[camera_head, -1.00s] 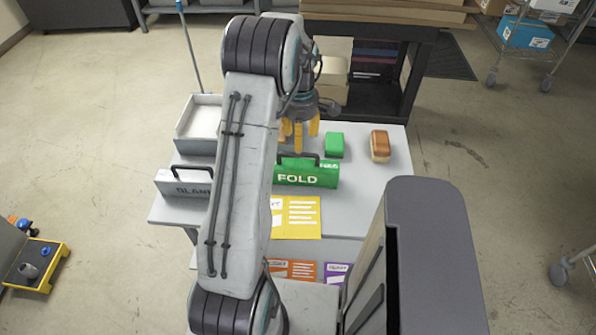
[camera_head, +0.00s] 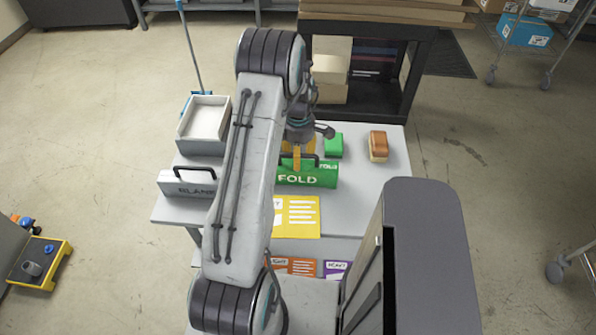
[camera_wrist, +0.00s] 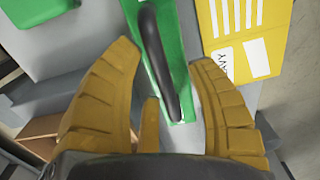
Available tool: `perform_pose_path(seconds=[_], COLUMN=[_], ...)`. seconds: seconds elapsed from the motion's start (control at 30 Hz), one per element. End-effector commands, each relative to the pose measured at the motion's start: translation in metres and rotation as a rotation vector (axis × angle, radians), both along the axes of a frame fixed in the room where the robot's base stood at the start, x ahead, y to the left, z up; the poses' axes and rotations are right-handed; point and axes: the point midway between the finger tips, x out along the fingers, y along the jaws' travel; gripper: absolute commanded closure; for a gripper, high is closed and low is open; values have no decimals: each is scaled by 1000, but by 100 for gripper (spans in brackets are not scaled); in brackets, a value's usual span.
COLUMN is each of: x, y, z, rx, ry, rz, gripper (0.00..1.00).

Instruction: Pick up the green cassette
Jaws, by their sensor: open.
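The green cassette (camera_head: 307,175), marked FOLD, lies on the grey table with a dark handle arched over its top. In the wrist view the green cassette (camera_wrist: 186,60) runs up between the fingers, and its black handle (camera_wrist: 157,65) stands between them. My gripper (camera_head: 297,160) is over the cassette with its orange fingers pointing down. In the wrist view my gripper (camera_wrist: 170,85) is open, with fingers on both sides of the handle. I cannot tell whether any finger touches it. My arm hides the cassette's left end in the head view.
A grey cassette marked BLANK (camera_head: 187,183) lies to the left, with a white tray (camera_head: 204,120) behind it. A small green block (camera_head: 333,145) and a brown-and-cream block (camera_head: 378,145) sit behind right. A yellow card (camera_head: 297,217) lies in front.

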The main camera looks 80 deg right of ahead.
Motion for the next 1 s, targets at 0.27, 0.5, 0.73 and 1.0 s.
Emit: perform_pose_path(seconds=[0.27, 0.5, 0.73, 1.0], x=[0, 0, 0, 0], y=[0, 0, 0, -1], z=[0, 1, 1, 2], rx=[-1, -1, -1, -3], ry=[0, 0, 0, 0], rz=[0, 0, 0, 0], gripper=[67, 88, 100, 100])
